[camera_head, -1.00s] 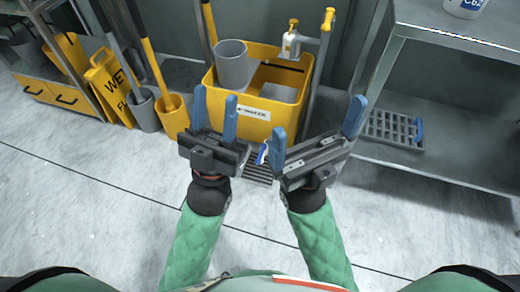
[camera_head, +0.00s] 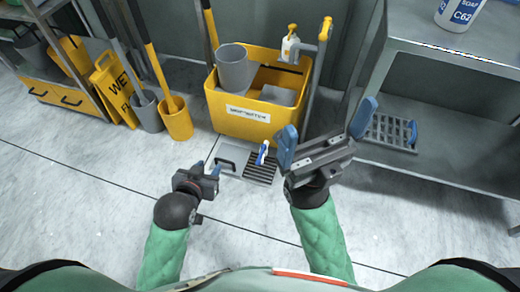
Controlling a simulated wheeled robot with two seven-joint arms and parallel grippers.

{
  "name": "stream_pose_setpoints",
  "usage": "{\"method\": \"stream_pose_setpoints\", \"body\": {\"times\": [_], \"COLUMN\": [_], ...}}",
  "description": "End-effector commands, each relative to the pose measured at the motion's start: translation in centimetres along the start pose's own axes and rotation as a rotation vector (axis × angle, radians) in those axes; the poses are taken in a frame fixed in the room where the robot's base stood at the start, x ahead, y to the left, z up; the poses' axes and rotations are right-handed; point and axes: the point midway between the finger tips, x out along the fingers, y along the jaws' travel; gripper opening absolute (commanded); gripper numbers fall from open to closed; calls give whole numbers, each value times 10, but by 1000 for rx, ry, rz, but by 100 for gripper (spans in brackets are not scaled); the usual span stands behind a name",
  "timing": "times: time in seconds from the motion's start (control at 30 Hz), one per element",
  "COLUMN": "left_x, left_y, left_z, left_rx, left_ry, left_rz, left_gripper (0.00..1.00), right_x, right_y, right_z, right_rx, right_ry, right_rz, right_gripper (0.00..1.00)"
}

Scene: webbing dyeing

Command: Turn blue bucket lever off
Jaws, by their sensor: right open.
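No blue bucket and no lever that I can clearly make out show in the head view. A yellow mop bucket (camera_head: 243,123) with a grey pail (camera_head: 234,68) in its top stands on the floor at the back centre. My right gripper (camera_head: 325,128) is open and empty, its blue fingers spread wide, low in front of the bucket's right side. My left gripper (camera_head: 212,172) is turned sideways at centre left, in front of the bucket.
A floor grate (camera_head: 262,167) with a small blue-and-white item (camera_head: 263,153) lies between my grippers. A dark handle (camera_head: 228,160) is beside it. A metal shelf (camera_head: 450,160) stands at right, with a grey rack (camera_head: 391,131). A yellow wet-floor sign (camera_head: 115,90) stands left. Left foreground floor is clear.

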Motion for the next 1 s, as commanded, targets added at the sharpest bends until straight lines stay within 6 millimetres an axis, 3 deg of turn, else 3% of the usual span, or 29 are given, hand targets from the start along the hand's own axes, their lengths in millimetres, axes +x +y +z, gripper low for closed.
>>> {"method": "stream_pose_setpoints", "body": {"times": [0.1,0.3,0.7,1.0], "left_x": [-11,-32,-74,-21], "left_y": [-12,-26,-41,-17], "left_z": [41,89,143,145], "left_rx": [-7,-18,-38,-46], "left_ry": [-202,-436,-737,-734], "left_rz": [-19,-39,-61,12], "left_gripper": [39,39,39,39], "right_x": [8,12,19,17], "right_y": [1,3,4,4], "right_z": [-1,-2,-4,-4], "right_rx": [-4,-9,-15,-15], "right_ry": [3,7,10,10], "right_rz": [3,6,10,9], "right_gripper": [100,100,100,100]}}
